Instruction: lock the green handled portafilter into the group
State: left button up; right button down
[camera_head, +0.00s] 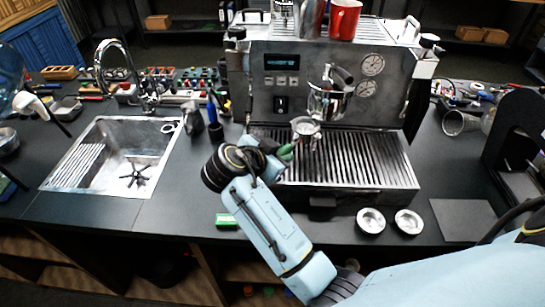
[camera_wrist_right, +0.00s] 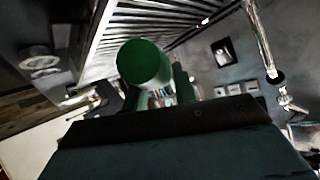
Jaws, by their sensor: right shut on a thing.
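The green handled portafilter (camera_head: 305,127) is in front of the espresso machine (camera_head: 290,75), above the drip tray (camera_head: 400,180). Its metal basket end is below and slightly left of the group (camera_head: 328,97), apart from it in the picture. My right gripper (camera_head: 281,150) is shut on the green handle (camera_head: 287,153). In the right wrist view, the round end of the green handle (camera_wrist_right: 143,64) rises beyond the dark gripper body. My left gripper is not in view.
A sink (camera_head: 125,160) with a tap is at left. Two round metal baskets (camera_head: 371,220) (camera_head: 408,222) and a dark mat (camera_head: 462,220) lie at front right. A green box (camera_head: 227,220) is near the counter's front edge. A red mug (camera_head: 344,18) stands on the machine.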

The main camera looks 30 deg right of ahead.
aim_at(299, 137)
jog(key=shift+w+d+r, duration=0.1)
jog(key=shift+w+d, duration=0.15)
jog(key=shift+d, duration=0.6)
jog(key=shift+w+d, duration=0.25)
jog(key=shift+d, duration=0.55)
jog(key=shift+w+d, duration=0.2)
jog(key=shift+d, duration=0.5)
jog(key=shift+w+d, duration=0.25)
jog(key=shift+d, duration=0.45)
jog(key=shift+w+d, duration=0.2)
jog(key=shift+d, duration=0.5)
jog(key=shift+r, duration=0.2)
jog(key=shift+r+p, duration=0.9)
jog(key=shift+r, duration=0.6)
dwell(2.5)
